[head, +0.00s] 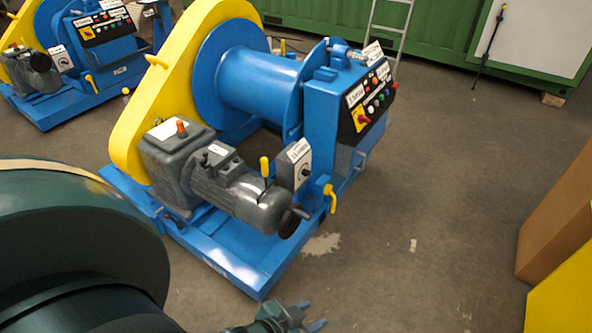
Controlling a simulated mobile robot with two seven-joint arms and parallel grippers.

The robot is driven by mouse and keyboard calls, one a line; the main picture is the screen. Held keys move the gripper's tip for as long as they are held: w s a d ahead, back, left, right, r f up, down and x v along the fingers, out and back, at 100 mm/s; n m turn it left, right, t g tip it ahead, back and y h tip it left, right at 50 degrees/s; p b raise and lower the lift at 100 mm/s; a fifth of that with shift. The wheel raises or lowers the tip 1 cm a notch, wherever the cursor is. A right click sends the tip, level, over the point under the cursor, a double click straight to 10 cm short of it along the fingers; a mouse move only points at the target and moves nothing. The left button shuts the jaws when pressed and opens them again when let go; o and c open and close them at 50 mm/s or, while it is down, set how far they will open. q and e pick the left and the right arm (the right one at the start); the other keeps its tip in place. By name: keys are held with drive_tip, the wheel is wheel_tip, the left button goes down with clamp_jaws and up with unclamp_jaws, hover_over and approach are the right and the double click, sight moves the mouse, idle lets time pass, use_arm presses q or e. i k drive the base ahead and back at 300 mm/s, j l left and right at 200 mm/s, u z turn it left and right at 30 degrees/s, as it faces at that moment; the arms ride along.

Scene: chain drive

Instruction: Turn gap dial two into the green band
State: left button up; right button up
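A small grey box (298,154) with a white label and a dark round dial (305,172) stands on the near blue and yellow winch, beside its grey motor (238,191). A similar dial box (61,59) shows on the far winch at upper left. The labels are too small to read, so I cannot tell which is gap dial two. No green band can be made out. My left gripper (309,315) is at the bottom edge, its two blue-tipped fingers apart and empty, in front of the near winch and apart from it. My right gripper is out of view.
The near winch has a blue base (240,262), a yellow guard (150,105), a control panel (366,105) and yellow handles. A ladder (388,28) and green container (430,38) stand behind. Brown and yellow blocks (560,215) stand at right. The floor between is clear.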

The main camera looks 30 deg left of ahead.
sight(305, 173)
drive_tip(key=i+z, duration=0.2)
drive_tip(key=i, duration=0.55)
drive_tip(key=i+l+z, duration=0.1)
drive_tip(key=i, duration=1.55)
drive_tip(key=i+u, duration=0.3)
drive_tip(key=i+l+u, duration=0.2)
drive_tip(key=i+u, duration=0.15)
drive_tip(key=i+l+u, duration=0.3)
drive_tip(key=i, duration=0.2)
drive_tip(key=i+l+u, duration=0.15)
drive_tip(key=u, duration=0.3)
drive_tip(key=i+l+u, duration=0.2)
drive_tip(key=u, duration=0.2)
drive_tip(key=i+l+u, duration=0.15)
drive_tip(key=l+u, duration=0.3)
drive_tip(key=i+l+u, duration=0.1)
drive_tip(key=l+u, duration=0.15)
drive_tip(key=u, duration=0.2)
drive_tip(key=l+u, duration=0.4)
drive_tip(key=i+j+u, duration=0.35)
drive_tip(key=i+j, duration=0.2)
drive_tip(key=i, duration=0.05)
